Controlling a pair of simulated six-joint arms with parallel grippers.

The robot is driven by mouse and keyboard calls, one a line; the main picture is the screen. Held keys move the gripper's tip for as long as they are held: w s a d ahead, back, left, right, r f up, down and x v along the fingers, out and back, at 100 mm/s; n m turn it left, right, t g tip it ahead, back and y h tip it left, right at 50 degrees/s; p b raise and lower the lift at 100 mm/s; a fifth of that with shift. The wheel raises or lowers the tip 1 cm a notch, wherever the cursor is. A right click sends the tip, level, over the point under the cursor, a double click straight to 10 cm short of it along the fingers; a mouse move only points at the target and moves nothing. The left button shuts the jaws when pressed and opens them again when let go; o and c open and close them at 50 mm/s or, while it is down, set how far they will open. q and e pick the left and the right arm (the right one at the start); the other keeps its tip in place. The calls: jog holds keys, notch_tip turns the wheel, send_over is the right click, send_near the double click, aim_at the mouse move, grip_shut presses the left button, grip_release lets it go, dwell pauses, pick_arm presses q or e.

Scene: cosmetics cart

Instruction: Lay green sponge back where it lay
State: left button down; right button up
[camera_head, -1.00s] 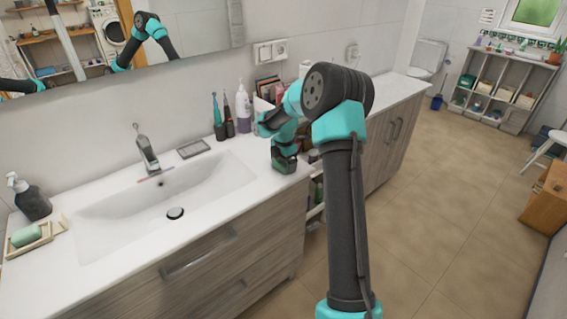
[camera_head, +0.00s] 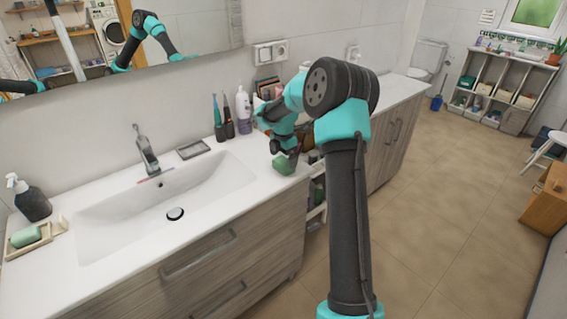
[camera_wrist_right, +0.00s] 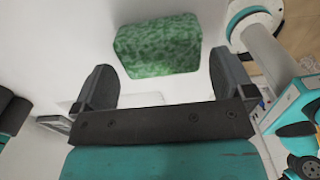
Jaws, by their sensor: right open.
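The green sponge (camera_head: 284,164) rests on the white countertop at the right end of the sink, near the front corner. In the right wrist view the sponge (camera_wrist_right: 158,46) is a mottled green block just beyond the fingertips. My right gripper (camera_head: 286,149) is right above the sponge, pointing down. In the right wrist view the gripper (camera_wrist_right: 160,82) is open, its two dark fingers apart with nothing between them. The left gripper does not show in the head view.
The sink basin (camera_head: 165,205) with its tap (camera_head: 146,150) lies to the left. A soap dish (camera_head: 28,240) with a green soap (camera_head: 26,236) and a dark dispenser (camera_head: 32,202) stand at far left. A grey tray (camera_head: 194,149) and toothbrushes (camera_head: 228,118) stand behind.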

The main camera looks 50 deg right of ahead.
aim_at(283, 161)
notch_tip(283, 161, up, 9)
dwell(0.3)
jog(key=shift+f, duration=0.1)
dwell(0.4)
